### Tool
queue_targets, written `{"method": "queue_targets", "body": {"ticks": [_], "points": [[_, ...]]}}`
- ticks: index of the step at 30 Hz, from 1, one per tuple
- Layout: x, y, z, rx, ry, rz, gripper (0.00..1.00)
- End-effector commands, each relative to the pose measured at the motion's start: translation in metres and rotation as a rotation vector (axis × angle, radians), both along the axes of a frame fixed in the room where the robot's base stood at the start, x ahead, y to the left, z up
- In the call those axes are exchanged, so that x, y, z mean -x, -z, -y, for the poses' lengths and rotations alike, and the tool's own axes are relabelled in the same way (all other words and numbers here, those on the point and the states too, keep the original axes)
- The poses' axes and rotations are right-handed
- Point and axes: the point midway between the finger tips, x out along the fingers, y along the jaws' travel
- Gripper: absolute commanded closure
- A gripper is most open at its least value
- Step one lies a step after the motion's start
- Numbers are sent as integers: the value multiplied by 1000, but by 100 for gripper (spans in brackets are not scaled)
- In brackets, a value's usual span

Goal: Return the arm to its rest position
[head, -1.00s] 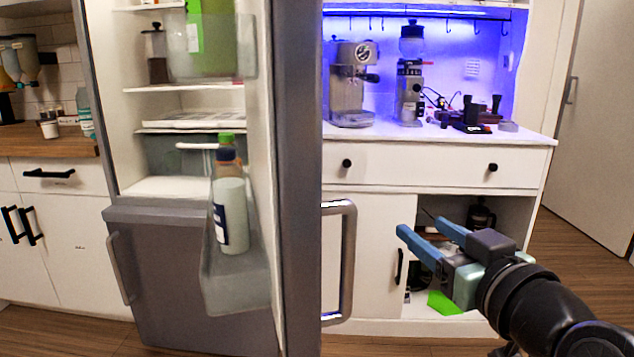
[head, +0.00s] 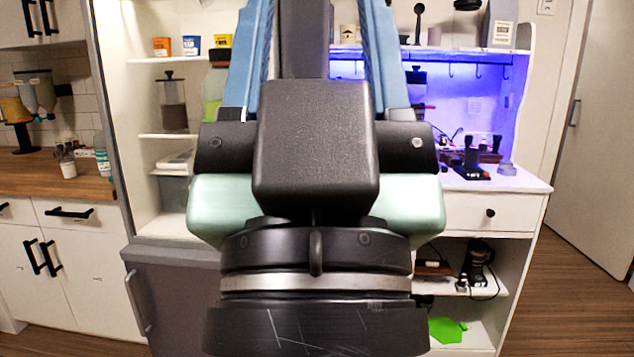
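My gripper (head: 317,8) fills the middle of the head view, close to the camera. Its two blue fingers point up and stand well apart, with their tips at or past the top edge. No held object shows between them. A dark upright strip (head: 305,35) shows between the fingers; it may be the edge of the open fridge door, but most of it is hidden. My gripper and wrist cover much of the fridge and the coffee counter.
The open fridge (head: 150,100) stands behind at left, with boxes and a jar on its shelves. The white cabinet (head: 470,212) is at right, its lower shelves holding a dark appliance (head: 478,262) and a green item (head: 447,330). Wooden floor is clear at far right.

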Motion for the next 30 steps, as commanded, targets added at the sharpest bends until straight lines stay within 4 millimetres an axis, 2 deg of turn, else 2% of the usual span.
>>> {"method": "queue_targets", "body": {"ticks": [1,9,15,21,30], "points": [[0,-33,0,0,0,-1,43],[0,-116,0,1,-1,-1,43],[-1,-163,0,1,-1,-2,43],[-1,-180,0,1,-1,-2,43],[-1,-176,0,1,-1,-2,43]]}}
